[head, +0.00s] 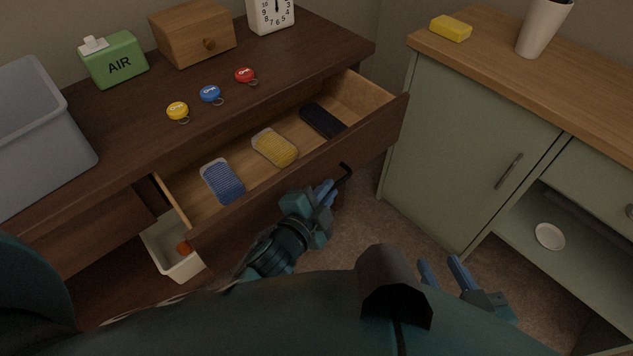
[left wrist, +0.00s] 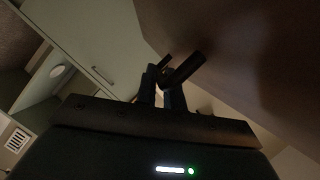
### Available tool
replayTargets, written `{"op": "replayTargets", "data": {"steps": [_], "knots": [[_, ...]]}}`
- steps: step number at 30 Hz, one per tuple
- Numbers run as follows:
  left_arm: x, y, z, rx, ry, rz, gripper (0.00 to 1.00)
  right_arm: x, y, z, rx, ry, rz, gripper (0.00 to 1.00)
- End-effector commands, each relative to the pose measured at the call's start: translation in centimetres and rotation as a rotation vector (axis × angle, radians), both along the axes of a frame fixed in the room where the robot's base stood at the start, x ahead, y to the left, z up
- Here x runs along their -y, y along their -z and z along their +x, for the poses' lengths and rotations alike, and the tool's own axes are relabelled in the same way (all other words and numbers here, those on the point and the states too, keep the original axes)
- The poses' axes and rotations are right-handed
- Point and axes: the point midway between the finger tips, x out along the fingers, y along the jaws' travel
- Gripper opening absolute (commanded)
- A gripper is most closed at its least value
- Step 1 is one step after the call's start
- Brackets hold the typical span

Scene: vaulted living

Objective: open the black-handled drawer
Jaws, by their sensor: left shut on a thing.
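The drawer (head: 300,172) is pulled out from the dark wood dresser, and its inside shows. Its black handle (head: 346,174) is on the drawer front. My left gripper (head: 326,190) is at the drawer front, shut on the handle. In the left wrist view the black handle (left wrist: 187,69) sits at the fingertips of my left gripper (left wrist: 165,80). Inside the drawer lie a blue brush-like item (head: 222,182), a yellow one (head: 274,148) and a black case (head: 323,121). My right gripper (head: 446,268) is open and empty, low over the floor.
On the dresser top (head: 120,130) are a grey bin (head: 40,135), a green AIR box (head: 114,60), a wooden box (head: 193,35), a clock (head: 270,14) and key tags. A green cabinet (head: 470,150) stands right. A white bin (head: 178,262) is below the drawer.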

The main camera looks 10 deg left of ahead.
Motion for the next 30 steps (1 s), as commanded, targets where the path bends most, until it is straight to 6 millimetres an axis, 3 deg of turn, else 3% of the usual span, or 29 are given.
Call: {"op": "replayTargets", "data": {"steps": [12,13,20,30], "knots": [[0.2,0.05,-0.19,-0.001,0.001,0.001,0.0,0.01,0.39,-0.1,-0.009,0.001,-0.002,0.36],[0.2,0.05,-0.19,-0.001,0.001,0.001,0.12,0.01,0.4,-0.1,-0.009,0.001,-0.002,0.36],[0.18,0.04,-0.17,-0.001,0.001,0.001,0.31,0.01,0.33,-0.01,-0.007,0.001,-0.001,0.36],[0.1,-0.1,-0.09,-0.001,0.001,0.001,0.32,-0.01,-0.21,0.34,0.005,0.001,0.0,0.36]]}}
